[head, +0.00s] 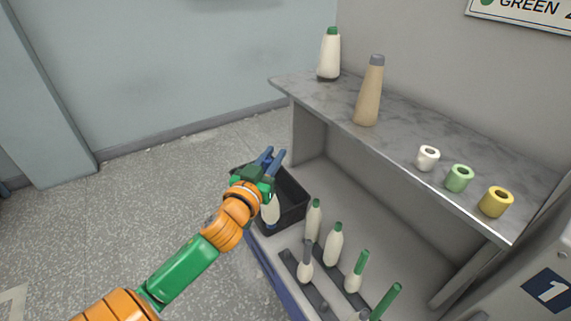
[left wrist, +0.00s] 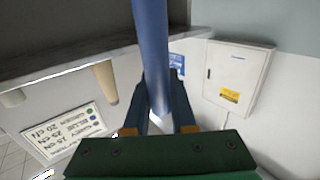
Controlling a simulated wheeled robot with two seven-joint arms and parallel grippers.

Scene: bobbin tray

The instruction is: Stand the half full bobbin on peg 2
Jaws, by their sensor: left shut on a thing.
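My left gripper (head: 273,158) is above the dark bin at the left end of the lower shelf. In the left wrist view, its fingers (left wrist: 160,112) are shut on the bare blue tube (left wrist: 151,50) of a bobbin. A white-wound bobbin body (head: 270,211) with a blue foot shows below the hand, apparently the lower part of the held bobbin; the hand hides the join. Whether it touches the bin cannot be told. Dark peg strips (head: 296,271) lie right of the bin, with several bobbins standing on them. Peg numbers are not readable. My right gripper is out of view.
The black bin (head: 294,211) stands beside the strips. Standing bobbins include a white one (head: 334,246), a partly wound green one (head: 355,272) and a bare green tube (head: 386,301). The marble upper shelf (head: 400,125) overhangs, carrying a tan cone (head: 369,92) and small spools.

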